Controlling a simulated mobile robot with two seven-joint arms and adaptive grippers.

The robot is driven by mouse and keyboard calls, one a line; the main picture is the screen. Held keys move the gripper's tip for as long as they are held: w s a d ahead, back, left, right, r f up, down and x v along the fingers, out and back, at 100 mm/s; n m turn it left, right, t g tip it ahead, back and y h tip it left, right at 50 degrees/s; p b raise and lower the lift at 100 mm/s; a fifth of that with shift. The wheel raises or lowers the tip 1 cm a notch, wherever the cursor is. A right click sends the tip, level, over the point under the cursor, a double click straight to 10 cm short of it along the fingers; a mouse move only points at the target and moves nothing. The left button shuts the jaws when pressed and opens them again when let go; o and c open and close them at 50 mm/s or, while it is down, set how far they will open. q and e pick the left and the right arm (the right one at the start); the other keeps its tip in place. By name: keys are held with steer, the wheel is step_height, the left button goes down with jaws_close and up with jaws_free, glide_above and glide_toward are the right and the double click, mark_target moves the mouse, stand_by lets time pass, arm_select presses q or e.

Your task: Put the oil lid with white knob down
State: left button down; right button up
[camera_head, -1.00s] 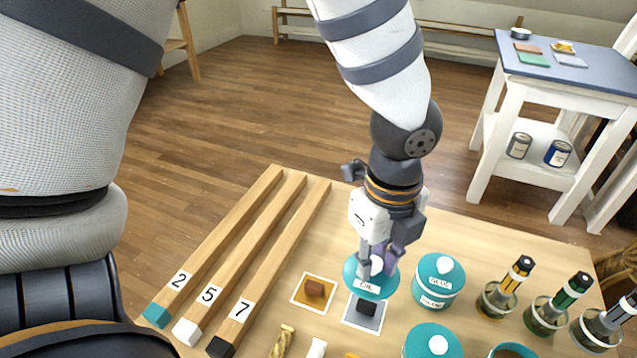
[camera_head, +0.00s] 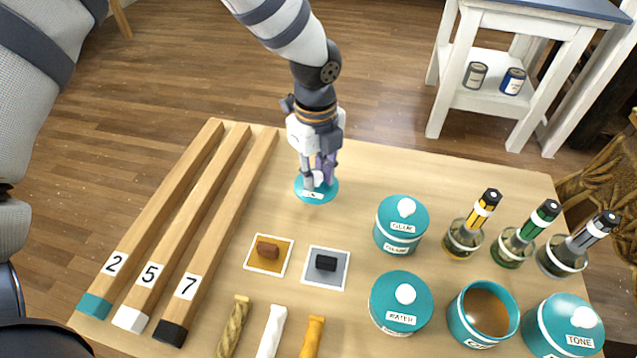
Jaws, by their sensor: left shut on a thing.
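The oil lid (camera_head: 304,194) is a round teal lid with a white label. Its white knob is mostly covered by the fingers. My left gripper (camera_head: 319,180) is shut on the lid from above, near the back of the table, beyond the two sample cards. The lid is level and at or very close to the tabletop; I cannot tell whether it touches. An open teal pot (camera_head: 456,325) with brown liquid stands at the front right, its label partly legible. My right gripper is not in view.
Lidded teal jars stand to the right: one at the back (camera_head: 401,225), a water jar (camera_head: 401,303) and a tone jar (camera_head: 563,328). Several bottles, such as the yellow-necked one (camera_head: 463,239), stand further right. Three numbered wooden bars (camera_head: 225,225) lie left. Bare wood surrounds the lid.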

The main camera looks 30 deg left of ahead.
mark_target(317, 175)
arm_select(q)
step_height(317, 175, down, 3)
steer(key=shift+w+f, duration=0.15)
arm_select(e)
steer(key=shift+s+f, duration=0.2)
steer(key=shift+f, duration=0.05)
arm_select(q)
steer(key=shift+f, duration=0.2)
steer(key=c, duration=1.4)
jaws_free()
steer(key=shift+r, duration=0.1)
step_height(317, 175, up, 12)
steer(key=shift+r+p, duration=0.15)
steer(key=shift+p, duration=0.45)
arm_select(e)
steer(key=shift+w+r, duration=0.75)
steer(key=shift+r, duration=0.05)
